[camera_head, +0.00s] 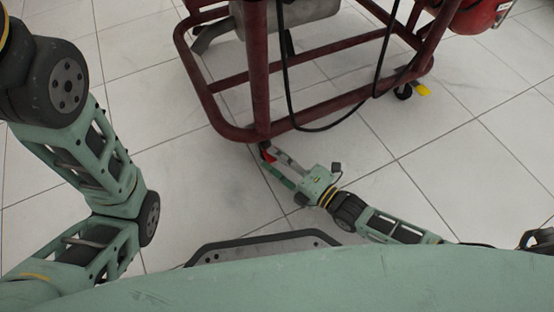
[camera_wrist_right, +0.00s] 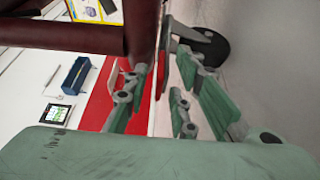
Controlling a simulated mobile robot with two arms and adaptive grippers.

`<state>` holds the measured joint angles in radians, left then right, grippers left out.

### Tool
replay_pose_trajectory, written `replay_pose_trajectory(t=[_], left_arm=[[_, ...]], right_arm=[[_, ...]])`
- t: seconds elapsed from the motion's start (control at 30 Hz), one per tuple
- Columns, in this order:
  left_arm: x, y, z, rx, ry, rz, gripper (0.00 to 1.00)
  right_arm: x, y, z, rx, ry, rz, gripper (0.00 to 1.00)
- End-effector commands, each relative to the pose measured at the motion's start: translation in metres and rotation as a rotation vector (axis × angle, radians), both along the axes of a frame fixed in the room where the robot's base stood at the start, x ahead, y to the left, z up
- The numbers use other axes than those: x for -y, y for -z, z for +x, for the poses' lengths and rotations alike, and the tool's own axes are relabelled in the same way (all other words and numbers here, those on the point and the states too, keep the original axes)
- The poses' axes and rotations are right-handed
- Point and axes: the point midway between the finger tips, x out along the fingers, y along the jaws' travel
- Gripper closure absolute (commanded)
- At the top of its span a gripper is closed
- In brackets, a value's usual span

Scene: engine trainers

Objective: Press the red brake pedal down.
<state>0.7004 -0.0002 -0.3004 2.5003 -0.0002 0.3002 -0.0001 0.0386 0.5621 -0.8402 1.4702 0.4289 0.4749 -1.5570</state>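The red brake pedal (camera_head: 268,154) shows as a small red patch at the near bottom corner of the dark red engine stand (camera_head: 262,122). My right gripper (camera_head: 272,163) is low by the floor, with its fingers spread around or beside the patch; I cannot tell whether they touch it. In the right wrist view the gripper (camera_wrist_right: 162,78) is open, its fingers apart with nothing clearly held. A dark caster wheel (camera_wrist_right: 207,45) is just beyond the fingertips there. My left gripper is out of frame.
Another caster (camera_head: 403,92) with a yellow pedal (camera_head: 423,89) is at the stand's right corner. A black cable (camera_head: 290,95) hangs in a loop from the stand. The tiled floor (camera_head: 450,165) to the right is clear.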

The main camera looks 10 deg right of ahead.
Motion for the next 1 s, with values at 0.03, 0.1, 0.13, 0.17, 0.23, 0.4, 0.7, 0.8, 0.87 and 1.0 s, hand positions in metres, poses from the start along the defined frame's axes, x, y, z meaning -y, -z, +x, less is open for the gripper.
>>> replay_pose_trajectory(t=[0.03, 0.1, 0.13, 0.17, 0.23, 0.4, 0.7, 0.8, 0.87, 1.0], left_arm=[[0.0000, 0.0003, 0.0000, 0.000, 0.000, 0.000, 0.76], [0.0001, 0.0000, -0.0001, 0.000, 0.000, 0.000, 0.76], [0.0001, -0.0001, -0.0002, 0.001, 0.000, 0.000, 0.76], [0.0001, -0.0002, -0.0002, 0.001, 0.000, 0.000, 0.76], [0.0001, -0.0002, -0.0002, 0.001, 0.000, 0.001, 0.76], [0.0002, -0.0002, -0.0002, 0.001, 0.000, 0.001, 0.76], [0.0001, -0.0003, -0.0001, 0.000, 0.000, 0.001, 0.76], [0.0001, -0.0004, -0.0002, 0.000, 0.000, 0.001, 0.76], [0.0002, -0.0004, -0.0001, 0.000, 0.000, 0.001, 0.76], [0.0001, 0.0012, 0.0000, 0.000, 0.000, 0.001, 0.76]], right_arm=[[-0.0007, 0.0001, 0.0003, 0.000, 0.000, 0.000, 0.76], [-0.0007, -0.0003, 0.0003, -0.001, 0.000, -0.001, 0.76], [-0.0006, -0.0003, 0.0003, -0.001, 0.000, -0.001, 0.76], [-0.0006, -0.0004, 0.0003, -0.001, 0.000, -0.001, 0.76], [-0.0005, -0.0003, 0.0002, -0.001, 0.000, -0.001, 0.78], [-0.0004, -0.0002, 0.0002, -0.001, 0.000, -0.001, 0.92], [-0.0005, -0.0015, 0.0004, 0.003, 0.000, 0.001, 1.00], [-0.0005, -0.0019, 0.0005, 0.004, 0.000, 0.002, 1.00], [-0.0005, -0.0022, 0.0006, 0.005, 0.000, 0.002, 1.00], [-0.0006, -0.0014, 0.0008, 0.009, 0.000, 0.004, 1.00]])
